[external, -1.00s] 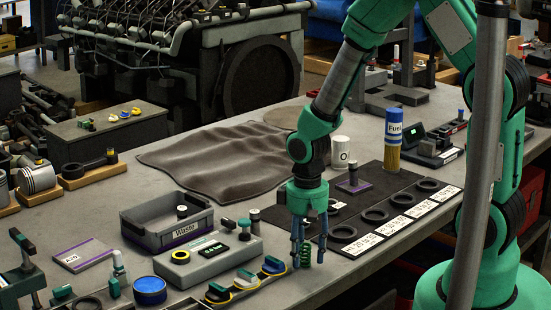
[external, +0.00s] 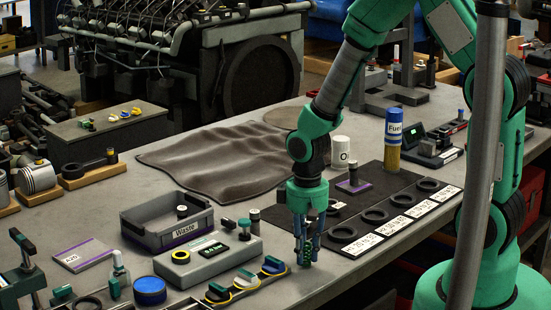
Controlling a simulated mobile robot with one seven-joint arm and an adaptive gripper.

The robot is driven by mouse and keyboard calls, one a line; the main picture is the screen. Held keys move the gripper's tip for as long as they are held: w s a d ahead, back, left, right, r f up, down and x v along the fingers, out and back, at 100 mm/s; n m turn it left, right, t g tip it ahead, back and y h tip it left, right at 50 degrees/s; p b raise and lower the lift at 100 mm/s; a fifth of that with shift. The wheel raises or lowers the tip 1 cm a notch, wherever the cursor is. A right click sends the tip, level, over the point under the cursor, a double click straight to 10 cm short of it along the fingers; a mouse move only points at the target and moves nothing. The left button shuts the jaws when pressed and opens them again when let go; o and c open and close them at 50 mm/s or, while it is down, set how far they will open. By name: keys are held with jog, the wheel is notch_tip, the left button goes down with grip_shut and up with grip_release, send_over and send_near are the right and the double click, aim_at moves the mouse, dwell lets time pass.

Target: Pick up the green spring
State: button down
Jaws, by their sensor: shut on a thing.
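The green spring (external: 307,250) stands near the front edge of the grey workbench. My gripper (external: 307,257) points straight down over it, with its blue fingers closed in on both sides of the spring. The fingers hide part of the spring. I cannot tell whether its lower end still touches the bench.
A dark mat with black rings (external: 375,215) lies to the right. A grey waste bin (external: 150,238) and a grey box (external: 195,268) stand to the left.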

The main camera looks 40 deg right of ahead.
aim_at(306, 244)
jog(key=shift+r, duration=0.7)
notch_tip(306, 244, up, 2)
jog(key=shift+r+p, duration=0.15)
jog(key=shift+p, duration=0.3)
jog(key=s+d+r+p, duration=0.1)
jog(key=s, duration=1.5)
jog(key=shift+d+p, duration=0.3)
